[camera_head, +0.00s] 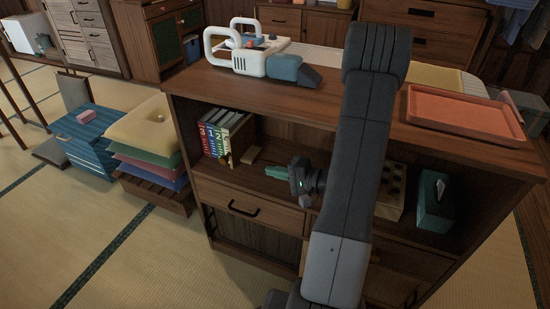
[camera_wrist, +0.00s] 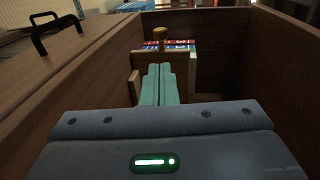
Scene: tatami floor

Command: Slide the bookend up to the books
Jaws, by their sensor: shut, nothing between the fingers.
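The books (camera_head: 214,135) stand in a row, with red, blue, green and white spines, at the left end of the open shelf. They also show beyond the fingers in the wrist view (camera_wrist: 182,45). My gripper (camera_head: 272,172) is shut and empty. Its green fingertips point left, just right of the bookend; I cannot tell whether they touch it.
A small round-topped wooden object (camera_head: 225,158) stands by the books' front. A holed wooden box (camera_head: 391,190) and a teal tissue box (camera_head: 434,203) stand right of my gripper. The cabinet (camera_head: 262,185) has a drawer below the shelf. A coral tray (camera_head: 465,112) sits on top.

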